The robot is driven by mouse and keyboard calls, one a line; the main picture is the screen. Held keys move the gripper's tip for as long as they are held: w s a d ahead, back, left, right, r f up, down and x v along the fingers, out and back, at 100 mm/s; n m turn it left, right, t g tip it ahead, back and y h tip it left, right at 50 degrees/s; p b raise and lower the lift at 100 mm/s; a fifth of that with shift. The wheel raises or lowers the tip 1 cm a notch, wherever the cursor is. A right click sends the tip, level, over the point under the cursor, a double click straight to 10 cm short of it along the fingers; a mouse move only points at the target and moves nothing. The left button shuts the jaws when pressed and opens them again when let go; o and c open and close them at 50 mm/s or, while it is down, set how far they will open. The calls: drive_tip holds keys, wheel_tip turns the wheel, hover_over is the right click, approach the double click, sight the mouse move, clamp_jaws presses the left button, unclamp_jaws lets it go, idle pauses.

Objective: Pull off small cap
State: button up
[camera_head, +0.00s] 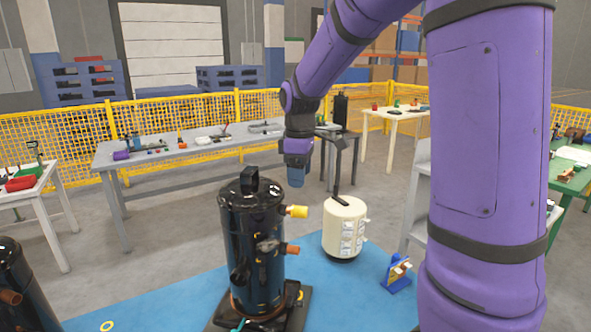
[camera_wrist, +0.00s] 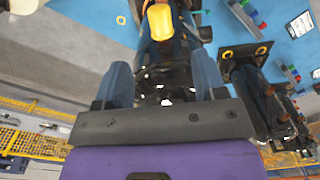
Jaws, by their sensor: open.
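I cannot tell for sure which one is the small cap. My gripper (camera_head: 296,178) points down a little above the yellow cap, apart from it. In the wrist view my gripper (camera_wrist: 162,72) is open with blue fingers spread and nothing between them. The yellow cap (camera_wrist: 160,20) shows ahead of the fingertips, roughly centred across the gap.
Another dark compressor (camera_head: 15,285) is at the lower left. A grey workbench (camera_head: 130,165) and yellow fence stand behind.

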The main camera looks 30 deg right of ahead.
sight(300, 208)
wheel_tip(300, 208, down, 10)
drive_tip(key=shift+r, duration=0.1)
idle(0.4)
drive_tip(key=shift+c, duration=0.4)
clamp_jaws()
